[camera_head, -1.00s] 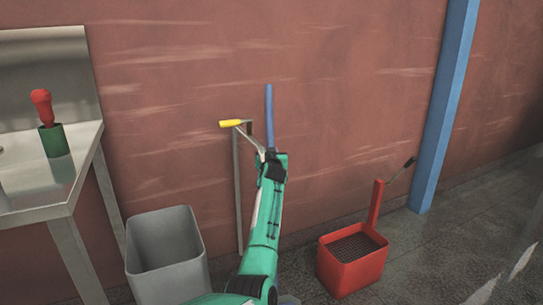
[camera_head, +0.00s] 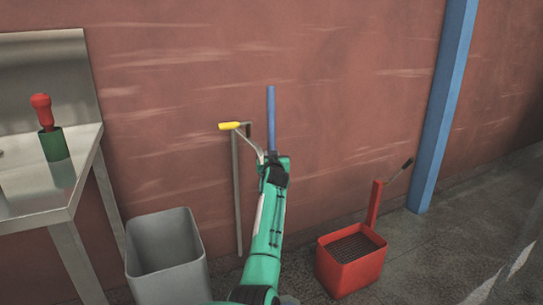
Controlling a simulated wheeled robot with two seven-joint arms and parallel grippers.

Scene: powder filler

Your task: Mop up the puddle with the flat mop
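A blue pole (camera_head: 271,118), which looks like the upper part of the mop handle, stands nearly upright against the red wall. My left arm reaches up from the bottom, and its gripper (camera_head: 271,159) is right at the lower end of the visible blue. My wrist hides the fingers and the pole below, so I cannot tell whether they grip it. The mop's flat head cannot be made out. No clear puddle shows; a glossy, see-through patch with pale streaks lies at the lower right. My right gripper is out of view.
A yellow grip (camera_head: 229,126) on a thin metal rod and a grey post (camera_head: 237,195) are close left of my gripper. A grey bin (camera_head: 165,255) and a steel table (camera_head: 35,215) stand left. A red bucket (camera_head: 349,272) stands right, before a blue pillar (camera_head: 443,105).

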